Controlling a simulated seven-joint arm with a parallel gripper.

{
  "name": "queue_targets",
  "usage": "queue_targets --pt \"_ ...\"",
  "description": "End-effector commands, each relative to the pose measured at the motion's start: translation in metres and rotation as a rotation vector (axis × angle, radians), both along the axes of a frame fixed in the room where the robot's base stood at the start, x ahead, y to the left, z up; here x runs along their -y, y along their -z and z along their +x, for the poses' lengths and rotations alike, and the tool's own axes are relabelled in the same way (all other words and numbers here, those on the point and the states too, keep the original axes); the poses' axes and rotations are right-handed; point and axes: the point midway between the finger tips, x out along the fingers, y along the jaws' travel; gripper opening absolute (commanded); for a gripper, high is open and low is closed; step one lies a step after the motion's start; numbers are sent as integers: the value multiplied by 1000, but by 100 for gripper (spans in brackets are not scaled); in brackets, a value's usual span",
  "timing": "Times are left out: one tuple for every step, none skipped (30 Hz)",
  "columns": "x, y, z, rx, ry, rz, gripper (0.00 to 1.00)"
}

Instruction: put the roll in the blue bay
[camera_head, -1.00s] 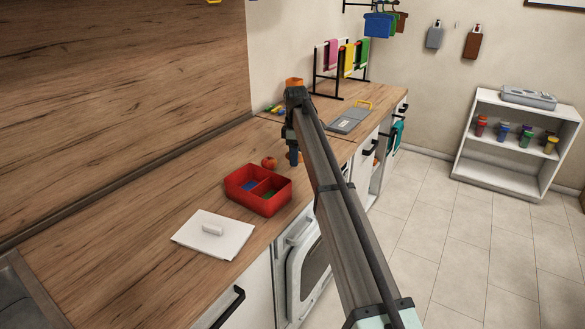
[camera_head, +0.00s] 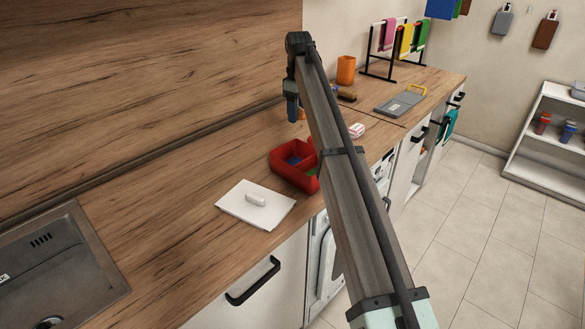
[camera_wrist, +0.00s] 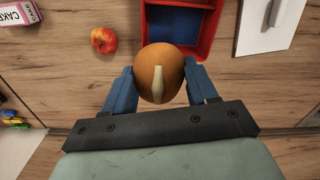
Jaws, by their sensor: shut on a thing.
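The roll (camera_wrist: 158,75) is a brown, rounded bun with a pale stripe along its top. In the wrist view my gripper (camera_wrist: 162,88) is shut on it, with one blue finger at each side. A red box (camera_head: 283,168) stands on the worktop and has a blue bay (camera_head: 294,160) and a green bay (camera_head: 311,174). In the wrist view the roll overlaps the near edge of the blue bay (camera_wrist: 178,25). In the head view my gripper (camera_head: 293,108) is on the splashback side of the box; my arm covers the box's right part.
A white lid (camera_head: 256,204) lies in front of the box. A red apple (camera_wrist: 104,40) and a pink cake box (camera_wrist: 20,13) lie left in the wrist view. An orange cup (camera_head: 346,70) and a grey case (camera_head: 400,102) stand farther back. A sink (camera_head: 60,265) is at left.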

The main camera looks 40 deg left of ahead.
Motion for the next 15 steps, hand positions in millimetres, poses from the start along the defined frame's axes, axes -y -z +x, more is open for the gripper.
queue_targets --pt "0 -2 0 0 60 0 28" --pt "1 -2 0 0 100 0 28" --pt "1 -3 0 0 157 0 28" --pt "1 -3 0 0 200 0 28" --pt "1 -3 -1 0 245 0 28" --pt "2 -4 -1 0 304 0 28" --pt "2 -4 -1 0 347 0 28" --pt "2 -3 -1 0 391 -1 28" --pt "3 -4 -1 0 450 -1 28" --pt "3 -3 -1 0 495 -1 28" --pt "3 -4 -1 0 538 -1 28" --pt "3 -4 -2 0 598 0 28" --pt "4 -4 -2 0 641 0 28" --pt "4 -3 -2 0 686 0 28" --pt "4 -3 -2 0 745 0 28"
